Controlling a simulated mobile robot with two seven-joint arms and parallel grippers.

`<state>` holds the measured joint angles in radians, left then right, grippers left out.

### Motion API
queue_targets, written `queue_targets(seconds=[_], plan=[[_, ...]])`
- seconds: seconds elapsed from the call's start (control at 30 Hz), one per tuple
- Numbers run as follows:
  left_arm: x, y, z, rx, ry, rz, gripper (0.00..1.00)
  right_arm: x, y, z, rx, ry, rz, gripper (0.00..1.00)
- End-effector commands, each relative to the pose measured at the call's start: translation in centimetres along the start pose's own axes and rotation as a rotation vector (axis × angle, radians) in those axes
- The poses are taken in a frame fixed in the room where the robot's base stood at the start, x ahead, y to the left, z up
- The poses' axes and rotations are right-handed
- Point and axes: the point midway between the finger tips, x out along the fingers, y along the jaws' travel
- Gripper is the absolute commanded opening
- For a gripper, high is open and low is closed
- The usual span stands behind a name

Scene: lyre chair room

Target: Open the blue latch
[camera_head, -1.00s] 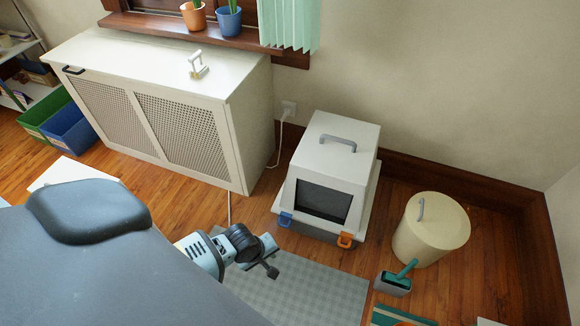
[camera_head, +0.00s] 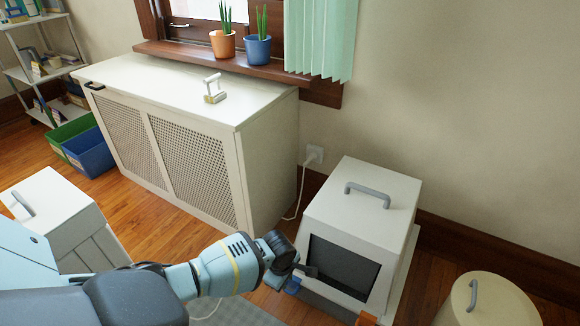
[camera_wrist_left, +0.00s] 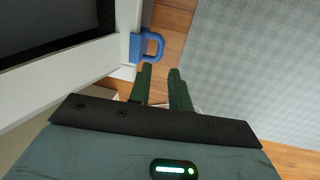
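The blue latch (camera_head: 293,286) sits at the lower left front corner of the white hooded box (camera_head: 365,213), partly hidden by my left gripper in the head view. In the left wrist view the blue latch (camera_wrist_left: 151,46) is a loop standing out from the box's white edge. My left gripper (camera_head: 308,270) is close in front of the box. In the left wrist view its two dark green fingers (camera_wrist_left: 160,74) are apart with nothing between them; their tips lie just below the latch, seemingly short of it. My right gripper is not in view.
An orange latch (camera_head: 366,319) is at the box's other front corner. A cream bin (camera_head: 490,305) stands to the right. A white cabinet (camera_head: 240,105) stands behind left, and a power cord (camera_head: 300,190) hangs between it and the box. A grey mat (camera_wrist_left: 250,70) lies in front.

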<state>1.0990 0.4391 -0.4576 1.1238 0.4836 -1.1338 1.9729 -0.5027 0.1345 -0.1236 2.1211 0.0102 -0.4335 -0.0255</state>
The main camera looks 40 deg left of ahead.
Motion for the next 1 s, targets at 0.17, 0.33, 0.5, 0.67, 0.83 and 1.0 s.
queue_targets(seconds=[0.17,0.33,0.5,0.67,0.83,1.0], plan=[[0.9,0.0,0.0,0.001,0.000,0.000,0.20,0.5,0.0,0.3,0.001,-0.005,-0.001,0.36],[3.3,-0.1,0.0,0.002,0.002,-0.002,0.20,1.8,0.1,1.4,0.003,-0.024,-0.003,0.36],[5.5,-0.1,0.0,0.001,0.001,-0.001,0.20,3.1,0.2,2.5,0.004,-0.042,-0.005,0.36],[7.0,-0.1,0.0,0.001,0.000,0.000,0.20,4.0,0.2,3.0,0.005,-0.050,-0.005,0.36],[7.7,0.0,0.0,0.002,0.000,0.001,0.20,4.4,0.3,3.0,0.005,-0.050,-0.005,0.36],[7.8,0.0,0.0,0.002,-0.001,0.002,0.20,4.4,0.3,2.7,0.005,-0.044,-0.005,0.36]])
